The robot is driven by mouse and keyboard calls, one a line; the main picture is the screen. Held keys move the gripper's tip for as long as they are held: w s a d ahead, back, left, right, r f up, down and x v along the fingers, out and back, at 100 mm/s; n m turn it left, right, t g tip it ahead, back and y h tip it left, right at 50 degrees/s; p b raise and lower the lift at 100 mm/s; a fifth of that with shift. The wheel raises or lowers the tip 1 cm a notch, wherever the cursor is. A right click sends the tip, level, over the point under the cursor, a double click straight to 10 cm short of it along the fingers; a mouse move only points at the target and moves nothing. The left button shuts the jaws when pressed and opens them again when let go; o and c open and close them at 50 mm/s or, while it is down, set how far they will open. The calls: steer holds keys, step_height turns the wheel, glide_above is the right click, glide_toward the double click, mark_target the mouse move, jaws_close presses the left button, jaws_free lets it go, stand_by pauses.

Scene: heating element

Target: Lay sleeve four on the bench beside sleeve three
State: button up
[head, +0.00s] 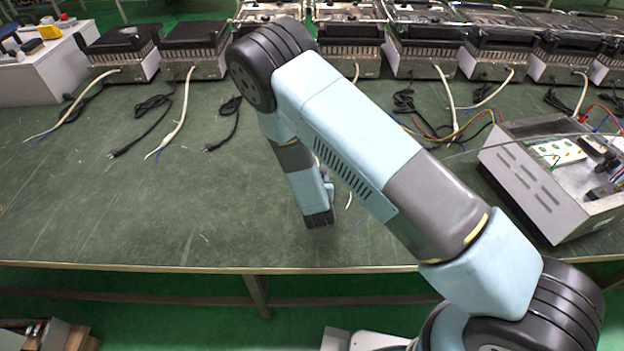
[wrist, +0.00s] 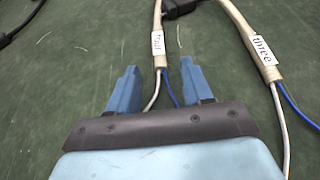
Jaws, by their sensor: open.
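Sleeve four (wrist: 158,43) is a cream tube with a blurred white label in the wrist view. It lies on the green bench, its lower end between the tips of my gripper (wrist: 161,73). Its white and blue wires run back between the two blue fingers. My gripper is open, with a gap on either side of the wires. Sleeve three (wrist: 262,46), labelled "three", lies apart to the right, slanting, with its own white and blue wires. In the head view my gripper (head: 320,218) is low over the bench, and my arm hides most of both sleeves.
A dark connector (wrist: 181,7) lies at the top between the sleeves. On the bench (head: 90,215), several heaters (head: 195,48) line the back, and another cream sleeve (head: 172,135) lies to the left. An open metal box (head: 545,190) stands right. The front left is clear.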

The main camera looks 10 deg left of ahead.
steer(key=v, duration=1.1)
steer(key=shift+s, duration=0.1)
steer(key=shift+r, duration=0.1)
